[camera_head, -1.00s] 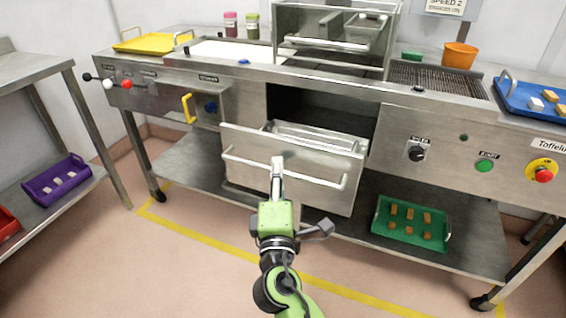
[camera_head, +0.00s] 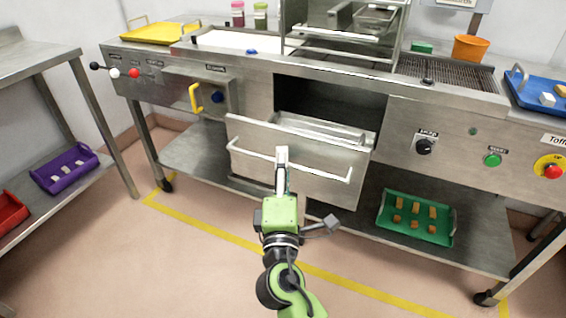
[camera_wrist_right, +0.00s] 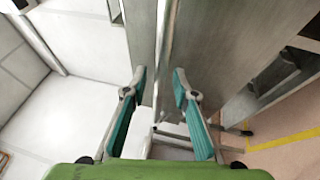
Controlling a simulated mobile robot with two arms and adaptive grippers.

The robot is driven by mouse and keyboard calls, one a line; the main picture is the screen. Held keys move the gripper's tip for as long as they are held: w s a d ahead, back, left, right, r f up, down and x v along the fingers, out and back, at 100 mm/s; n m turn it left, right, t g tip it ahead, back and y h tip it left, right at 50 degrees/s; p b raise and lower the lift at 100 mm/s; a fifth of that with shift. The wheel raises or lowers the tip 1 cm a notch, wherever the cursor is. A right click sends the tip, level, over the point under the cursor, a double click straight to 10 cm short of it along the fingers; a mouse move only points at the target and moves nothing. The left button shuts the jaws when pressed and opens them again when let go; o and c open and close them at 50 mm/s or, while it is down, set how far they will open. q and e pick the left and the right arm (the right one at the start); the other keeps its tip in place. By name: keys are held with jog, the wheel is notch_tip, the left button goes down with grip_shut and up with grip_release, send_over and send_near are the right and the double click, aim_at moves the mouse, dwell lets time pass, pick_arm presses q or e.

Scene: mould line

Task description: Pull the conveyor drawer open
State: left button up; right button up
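The conveyor drawer (camera_head: 245,133) is a steel drawer under the counter's middle. It stands pulled part-way out, its front tilted in the picture, with the open inside showing behind it. A long bar handle (camera_head: 325,174) runs across its front. My right gripper (camera_head: 282,156) is at the middle of this handle in the head view, overlapping it. In the right wrist view its two teal fingers (camera_wrist_right: 160,90) stand apart with a visible gap, and steel surfaces run between and beyond them. I cannot make out firm contact with the handle. My left gripper is not in view.
A green tray (camera_head: 385,218) with brown pieces sits on the lower shelf, right of the drawer. A yellow-handled panel (camera_head: 195,98) is on the left, knobs and buttons (camera_head: 492,160) on the right. A side table holds a purple tray (camera_head: 88,160). Floor before the counter is clear.

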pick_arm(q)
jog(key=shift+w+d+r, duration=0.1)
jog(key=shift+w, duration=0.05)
pick_arm(e)
jog(key=s+f, duration=0.2)
jog(key=s, duration=0.9)
jog(key=shift+s+a, duration=0.15)
jog(key=shift+f, duration=0.1)
